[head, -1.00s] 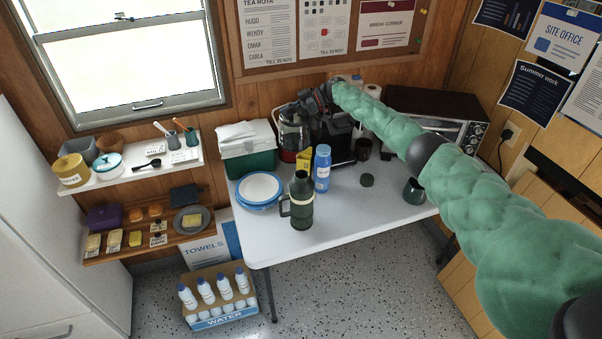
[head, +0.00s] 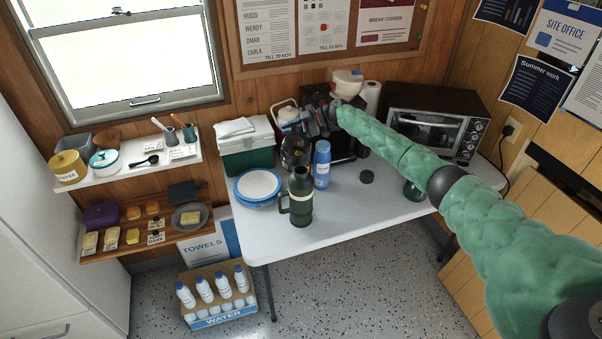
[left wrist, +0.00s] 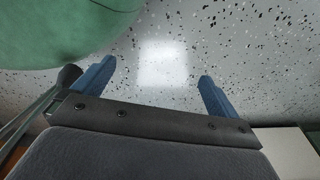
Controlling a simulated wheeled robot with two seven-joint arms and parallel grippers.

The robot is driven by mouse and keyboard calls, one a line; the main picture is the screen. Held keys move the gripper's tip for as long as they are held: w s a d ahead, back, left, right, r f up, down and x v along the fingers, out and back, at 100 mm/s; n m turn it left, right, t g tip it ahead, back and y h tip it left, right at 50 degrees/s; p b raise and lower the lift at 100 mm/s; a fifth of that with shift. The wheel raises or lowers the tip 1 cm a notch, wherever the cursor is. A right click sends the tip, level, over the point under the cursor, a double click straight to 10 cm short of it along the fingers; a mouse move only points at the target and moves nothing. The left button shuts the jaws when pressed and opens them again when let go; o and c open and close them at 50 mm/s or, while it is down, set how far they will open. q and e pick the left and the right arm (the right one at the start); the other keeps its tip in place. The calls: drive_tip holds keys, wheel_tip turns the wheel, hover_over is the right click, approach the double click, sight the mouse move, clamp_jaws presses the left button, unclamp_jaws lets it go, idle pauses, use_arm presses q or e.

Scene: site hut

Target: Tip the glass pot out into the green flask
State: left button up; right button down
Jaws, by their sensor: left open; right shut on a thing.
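The glass pot (head: 293,154) is dark and sits in the head view just behind the green flask, seemingly above the table. My right gripper (head: 312,128) is shut on it, reaching in from the right; the grip itself is small and partly hidden. The green flask (head: 301,205) stands upright on the white table, its handle to the left and its top narrow and dark. The pot looks close to the flask top but apart from it. My left gripper (left wrist: 157,90) is open and empty over the speckled floor in the left wrist view.
A blue bottle (head: 322,165) stands right behind the flask. A blue-rimmed plate-like container (head: 258,187) is to its left, a green-and-white cooler (head: 246,150) behind. A dark round lid (head: 367,177) lies to the right. The front of the table (head: 345,215) is clear.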

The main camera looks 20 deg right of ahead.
sight(291, 134)
drive_tip(key=s+r, duration=0.1)
drive_tip(key=s+r+n+t, duration=0.1)
drive_tip(key=r, duration=0.1)
drive_tip(key=s+r+n, duration=0.1)
drive_tip(key=s+r, duration=0.1)
drive_tip(key=shift+a, duration=0.25)
drive_tip(key=s+r+n+b, duration=0.1)
drive_tip(key=s+r+n+t+b, duration=0.1)
drive_tip(key=shift+a+r+t+b, duration=0.2)
drive_tip(key=shift+r+t+b, duration=0.1)
drive_tip(key=shift+b, duration=0.1)
use_arm(q)
drive_tip(key=w+d+r+b, duration=0.5)
drive_tip(key=w+r, duration=0.3)
drive_tip(key=r, duration=0.2)
drive_tip(key=w+d+r+h+b, duration=0.1)
drive_tip(key=r+b, duration=0.8)
drive_tip(key=r, duration=2.4)
drive_tip(key=shift+w+d, duration=0.4)
drive_tip(key=shift+d, duration=0.65)
use_arm(e)
drive_tip(key=s+a+r+n+t+y, duration=0.1)
drive_tip(key=s+r+n+t+y, duration=0.1)
drive_tip(key=s+r+n, duration=0.4)
drive_tip(key=shift+s+a+r+n+t, duration=0.15)
drive_tip(key=shift+s+r+n+t, duration=0.25)
drive_tip(key=shift+s, duration=1.45)
